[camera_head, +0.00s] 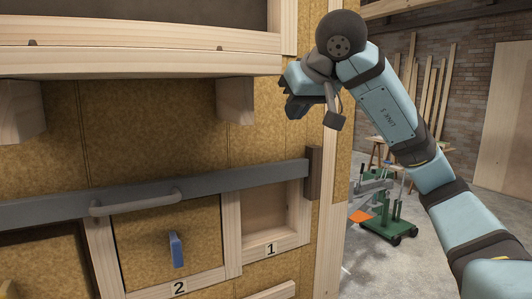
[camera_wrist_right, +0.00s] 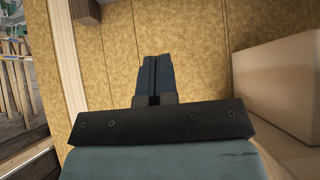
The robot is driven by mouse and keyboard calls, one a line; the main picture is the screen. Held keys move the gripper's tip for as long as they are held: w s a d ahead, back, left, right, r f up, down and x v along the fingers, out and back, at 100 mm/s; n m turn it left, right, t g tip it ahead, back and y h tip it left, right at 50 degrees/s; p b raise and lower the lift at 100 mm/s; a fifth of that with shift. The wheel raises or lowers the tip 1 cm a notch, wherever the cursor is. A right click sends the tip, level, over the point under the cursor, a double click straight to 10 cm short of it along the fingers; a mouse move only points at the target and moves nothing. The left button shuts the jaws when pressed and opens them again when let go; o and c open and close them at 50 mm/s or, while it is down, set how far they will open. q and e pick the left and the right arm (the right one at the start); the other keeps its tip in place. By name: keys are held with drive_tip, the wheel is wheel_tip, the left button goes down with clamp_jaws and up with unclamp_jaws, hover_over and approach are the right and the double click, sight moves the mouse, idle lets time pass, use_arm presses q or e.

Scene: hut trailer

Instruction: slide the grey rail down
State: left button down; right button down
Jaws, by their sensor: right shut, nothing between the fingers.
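The grey rail (camera_head: 235,180) runs across the wall panel in the head view, just above the numbered compartments, and slants up to the right. A grey bar handle (camera_head: 135,203) is fixed on its front. Its right end meets a dark brown block (camera_head: 314,172). My right gripper (camera_head: 295,107) is above the rail's right end, apart from it, close to the wall. In the right wrist view its two dark fingers (camera_wrist_right: 153,78) are together with nothing between them, pointing along the tan wall. The rail does not show there. My left gripper is not in view.
Below the rail are a panel with a blue handle (camera_head: 176,249) marked 2 and an open recess (camera_head: 265,217) marked 1. A wooden shelf (camera_head: 140,62) with support blocks (camera_head: 235,100) juts out above. A green wheeled stand (camera_head: 388,225) is on the floor at right.

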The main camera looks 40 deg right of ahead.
hover_over(272, 163)
drive_tip(key=s, duration=0.2)
drive_tip(key=f, duration=0.7)
drive_tip(key=shift+s+a, duration=0.15)
drive_tip(key=shift+a, duration=0.15)
wheel_tip(272, 163, down, 2)
drive_tip(key=shift+f+b, duration=0.2)
drive_tip(key=shift+b, duration=0.2)
drive_tip(key=shift+s+f, duration=0.1)
drive_tip(key=shift+f, duration=0.55)
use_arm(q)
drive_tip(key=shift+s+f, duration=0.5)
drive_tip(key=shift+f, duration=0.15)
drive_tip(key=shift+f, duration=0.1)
use_arm(e)
drive_tip(key=shift+a, duration=0.1)
